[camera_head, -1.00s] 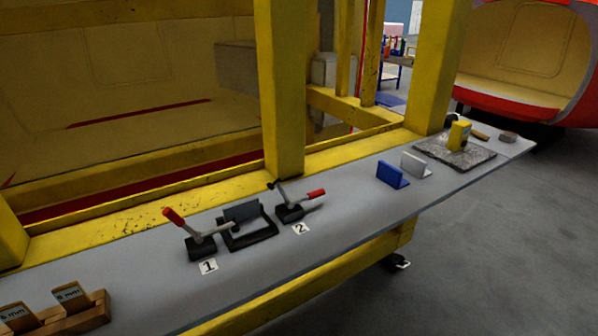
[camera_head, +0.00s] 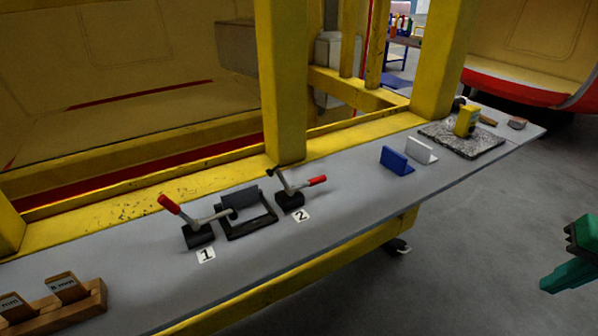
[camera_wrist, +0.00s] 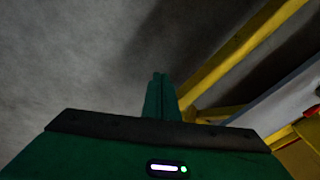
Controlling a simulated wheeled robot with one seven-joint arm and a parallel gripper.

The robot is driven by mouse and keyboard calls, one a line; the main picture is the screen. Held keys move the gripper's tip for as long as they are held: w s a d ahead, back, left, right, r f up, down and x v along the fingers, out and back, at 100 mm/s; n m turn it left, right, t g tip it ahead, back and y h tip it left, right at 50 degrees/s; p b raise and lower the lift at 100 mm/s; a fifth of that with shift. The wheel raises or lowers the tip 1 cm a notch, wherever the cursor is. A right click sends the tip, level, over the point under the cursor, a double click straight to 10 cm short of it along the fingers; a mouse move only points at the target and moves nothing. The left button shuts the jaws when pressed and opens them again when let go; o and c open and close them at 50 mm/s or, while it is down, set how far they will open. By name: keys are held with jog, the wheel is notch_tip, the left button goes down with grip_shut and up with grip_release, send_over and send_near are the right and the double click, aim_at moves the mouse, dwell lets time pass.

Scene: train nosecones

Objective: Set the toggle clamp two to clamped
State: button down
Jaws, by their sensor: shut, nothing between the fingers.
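Toggle clamp two (camera_head: 291,194) stands on the grey shelf behind the "2" label (camera_head: 301,216). Its red handle (camera_head: 317,181) points right, low and slightly raised, and its dark-tipped arm points up and left, away from the black frame. Toggle clamp one (camera_head: 197,233) stands to the left behind its "1" label, with its red handle (camera_head: 169,205) raised up and left and its arm reaching over the frame. My green gripper (camera_head: 556,280) is at the right edge of the head view, over the floor, far from the clamps. In the wrist view its fingers (camera_wrist: 160,80) are together and empty.
A black frame with an upright plate (camera_head: 249,226) sits between the clamps. Blue (camera_head: 397,163) and white (camera_head: 421,150) brackets stand to the right. A yellow post (camera_head: 283,90) rises behind clamp two. Wooden block holder (camera_head: 75,306) at lower left. The floor at right is clear.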

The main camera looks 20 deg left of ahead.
jog(key=w+a+n+y, duration=0.1)
jog(key=w+a+y, duration=0.15)
jog(key=a, duration=0.35)
jog(key=w+a+n+t+y, duration=0.1)
jog(key=w+a, duration=0.3)
jog(key=a, duration=0.2)
jog(key=w+a+n+y, duration=0.1)
jog(key=w+a+y, duration=0.15)
jog(key=a, duration=0.45)
jog(key=w+a+r+y, duration=0.1)
jog(key=a+r+y, duration=0.3)
jog(key=a, duration=0.6)
jog(key=a+r+n+g+y, duration=0.1)
jog(key=a+r+y, duration=0.2)
jog(key=a, duration=0.7)
jog(key=shift+w+r+y, duration=0.35)
jog(key=shift+r+y, duration=0.05)
jog(key=shift+r, duration=0.4)
jog(key=shift+a, duration=0.15)
jog(key=s+f+x, duration=0.1)
jog(key=s+x, duration=0.1)
jog(key=x, duration=1.1)
jog(key=shift+s, duration=0.35)
